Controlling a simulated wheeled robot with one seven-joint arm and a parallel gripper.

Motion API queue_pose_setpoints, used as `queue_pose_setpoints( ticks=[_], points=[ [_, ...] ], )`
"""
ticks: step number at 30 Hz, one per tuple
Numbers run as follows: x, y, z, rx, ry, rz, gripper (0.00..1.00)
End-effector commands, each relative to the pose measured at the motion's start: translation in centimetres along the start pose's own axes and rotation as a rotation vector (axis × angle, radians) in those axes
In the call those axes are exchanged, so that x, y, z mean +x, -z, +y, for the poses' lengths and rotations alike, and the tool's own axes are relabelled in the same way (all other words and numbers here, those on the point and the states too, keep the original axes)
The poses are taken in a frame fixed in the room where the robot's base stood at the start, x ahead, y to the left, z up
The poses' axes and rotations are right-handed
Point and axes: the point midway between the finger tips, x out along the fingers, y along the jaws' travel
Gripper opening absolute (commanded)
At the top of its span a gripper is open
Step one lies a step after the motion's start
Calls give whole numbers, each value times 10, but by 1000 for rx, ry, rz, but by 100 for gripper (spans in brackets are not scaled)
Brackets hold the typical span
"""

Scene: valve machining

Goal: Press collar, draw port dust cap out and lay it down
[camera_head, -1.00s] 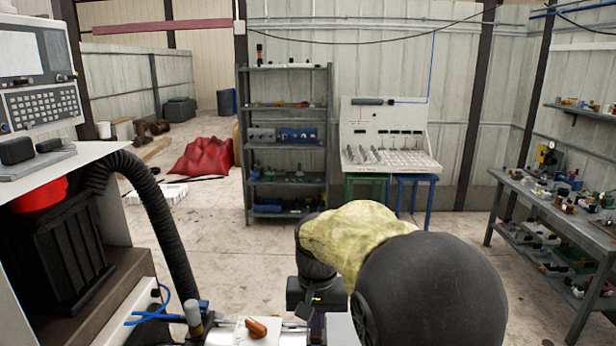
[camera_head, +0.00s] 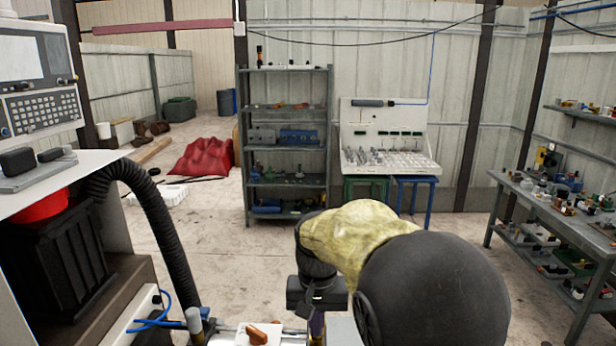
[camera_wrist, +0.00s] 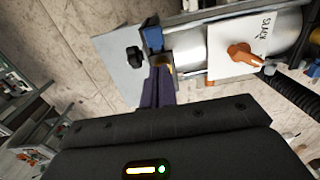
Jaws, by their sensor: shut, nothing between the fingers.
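My gripper (camera_wrist: 160,85) is shut, its dark purple fingers pressed together with nothing visible between them. Its tips are at a brass-coloured fitting (camera_wrist: 164,64) at the end of a silver cylinder; I cannot tell whether they touch it. A blue part (camera_wrist: 153,39) sits just beyond, and a black round knob (camera_wrist: 134,53) stands left of the tips. I cannot tell for sure which part is the collar or the dust cap.
An orange lever (camera_wrist: 240,55) on a white plate marked SLACK (camera_wrist: 222,62) sits on the silver cylinder (camera_wrist: 190,47), right of the fingers. A black corrugated hose (camera_head: 160,220) hangs at the left. Shelves (camera_head: 288,140) and a side bench (camera_head: 570,220) stand farther off.

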Motion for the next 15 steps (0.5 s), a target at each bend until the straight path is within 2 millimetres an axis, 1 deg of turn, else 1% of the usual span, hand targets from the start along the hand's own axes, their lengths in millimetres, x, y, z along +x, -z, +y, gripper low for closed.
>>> queue_pose_setpoints(
  ticks=[1,15],
  points=[
    [-3,0,0,0,0,0,0],
    [-18,0,0,0,0,-1,0]
  ],
)
